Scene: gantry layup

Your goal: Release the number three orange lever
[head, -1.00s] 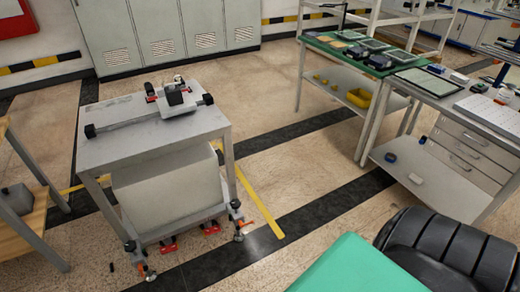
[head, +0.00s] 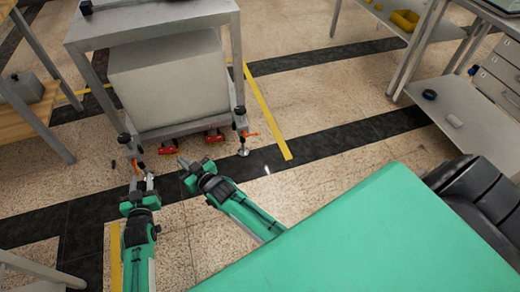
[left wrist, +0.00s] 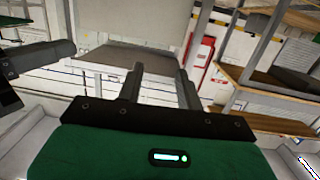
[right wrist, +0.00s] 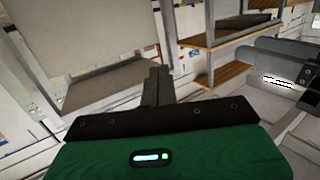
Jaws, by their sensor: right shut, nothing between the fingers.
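Two orange levers show at the cart's front feet in the head view: one at the left foot (head: 140,166), one at the right foot (head: 251,134). I cannot read numbers on them, so I cannot tell which is number three. My left gripper (head: 143,181) is open and empty, just in front of the left foot and its lever, seemingly not touching. In the left wrist view its two fingers (left wrist: 160,72) stand apart. My right gripper (head: 182,162) is shut and empty, right of the left foot. In the right wrist view its fingers (right wrist: 157,75) are together. Neither wrist view shows a lever.
The grey cart (head: 150,28) carries a large pale box (head: 168,80) on its lower shelf. Red parts (head: 167,147) show under its front edge. A wooden shelf (head: 18,85) stands left, a drawer bench (head: 470,115) right. Floor right of the cart is clear.

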